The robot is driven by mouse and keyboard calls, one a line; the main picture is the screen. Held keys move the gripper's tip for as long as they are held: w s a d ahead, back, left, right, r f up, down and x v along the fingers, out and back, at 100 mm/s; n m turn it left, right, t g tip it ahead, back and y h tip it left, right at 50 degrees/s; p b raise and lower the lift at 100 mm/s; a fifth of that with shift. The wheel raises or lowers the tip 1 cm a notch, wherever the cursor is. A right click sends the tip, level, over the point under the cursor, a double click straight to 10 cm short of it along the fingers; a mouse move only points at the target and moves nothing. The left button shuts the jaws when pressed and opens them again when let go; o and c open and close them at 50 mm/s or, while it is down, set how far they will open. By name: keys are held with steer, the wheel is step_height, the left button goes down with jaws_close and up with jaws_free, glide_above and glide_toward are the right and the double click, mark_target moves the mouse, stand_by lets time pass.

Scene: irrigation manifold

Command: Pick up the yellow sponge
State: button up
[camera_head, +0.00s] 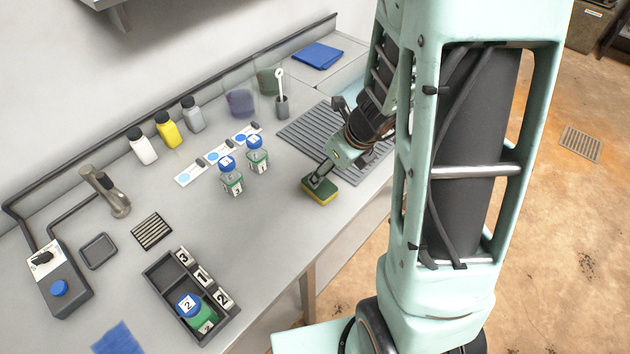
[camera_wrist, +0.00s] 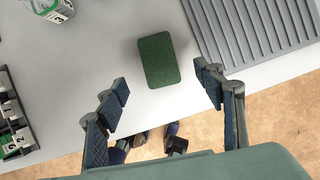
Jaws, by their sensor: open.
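The yellow sponge (camera_head: 320,192) lies on the grey counter near its front edge. It has a dark green top and yellow sides. In the wrist view only its green top (camera_wrist: 158,60) shows, lying flat and slightly turned. My gripper (camera_head: 327,172) is over the sponge in the head view and partly covers it. In the wrist view my gripper (camera_wrist: 165,88) is open, with one finger on each side and nothing between the pads. The sponge shows beyond the fingertips, between their lines. The height gap is hard to judge.
A ribbed drain mat (camera_head: 305,132) lies just behind the sponge. Two blue-capped bottles (camera_head: 232,182) stand to its left. A dark tray (camera_head: 157,268) with numbered slots holds another bottle at the front left. The counter around the sponge is clear.

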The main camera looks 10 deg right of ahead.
mark_target(321, 186)
steer(key=b+x, duration=0.1)
steer(key=x, duration=0.2)
steer(key=shift+f, duration=0.25)
steer(key=b+x, duration=0.2)
steer(key=x, duration=0.2)
steer(key=shift+s+f, duration=0.15)
steer(key=shift+f, duration=0.05)
steer(key=shift+w+a+f+b, duration=0.15)
steer(key=shift+w+f+b, duration=0.1)
steer(key=shift+f+b, duration=0.2)
steer(key=shift+r, duration=0.1)
steer(key=c, duration=0.8)
